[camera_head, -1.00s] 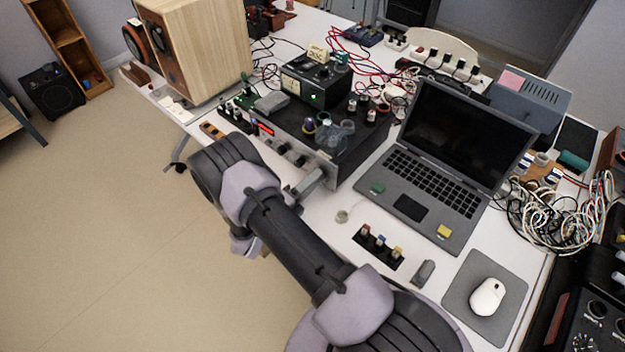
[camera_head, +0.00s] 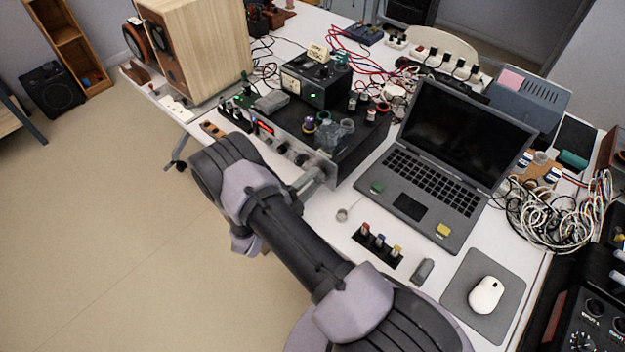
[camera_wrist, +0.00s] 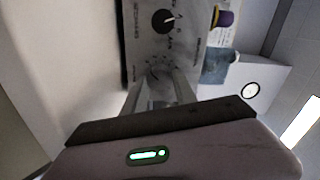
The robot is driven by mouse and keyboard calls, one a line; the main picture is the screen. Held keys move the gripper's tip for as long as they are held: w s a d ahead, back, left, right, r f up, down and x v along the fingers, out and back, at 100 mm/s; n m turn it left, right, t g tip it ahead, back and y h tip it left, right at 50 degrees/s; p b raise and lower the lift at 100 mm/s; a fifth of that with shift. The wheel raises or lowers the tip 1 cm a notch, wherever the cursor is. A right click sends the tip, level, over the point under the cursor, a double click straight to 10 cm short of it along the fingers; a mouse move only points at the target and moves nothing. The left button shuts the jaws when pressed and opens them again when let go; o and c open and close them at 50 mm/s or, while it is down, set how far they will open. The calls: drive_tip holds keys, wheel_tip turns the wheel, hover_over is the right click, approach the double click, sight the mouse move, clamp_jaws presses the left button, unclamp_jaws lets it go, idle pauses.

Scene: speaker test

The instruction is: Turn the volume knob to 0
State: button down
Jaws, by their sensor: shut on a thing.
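The amplifier (camera_head: 330,150) is a dark box with a grey front panel, standing on the white table. Its front carries a red display (camera_head: 264,127) and dark round knobs (camera_head: 283,148). My gripper (camera_head: 316,174) reaches the right end of this panel; its fingers are partly hidden by my arm. In the wrist view the gripper (camera_wrist: 160,85) has its two pale fingers at both sides of a knob (camera_wrist: 159,70) and is shut on it. A dark knob with a white pointer line (camera_wrist: 164,20) sits beyond it, clear of the fingers. The panel lettering is too blurred to read.
Glass tubes (camera_head: 328,135) stand on top of the amplifier. A laptop (camera_head: 440,150) is close on its right and a wooden speaker (camera_head: 205,45) stands behind left. A small switch strip (camera_head: 379,246) and a mouse (camera_head: 486,294) lie nearer. Floor to the left is free.

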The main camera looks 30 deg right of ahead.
drive_tip(key=c, duration=1)
unclamp_jaws()
drive_tip(key=p+v, duration=0.3)
drive_tip(key=v, duration=1.4)
drive_tip(key=shift+a, duration=0.2)
drive_tip(key=shift+s+r, duration=0.1)
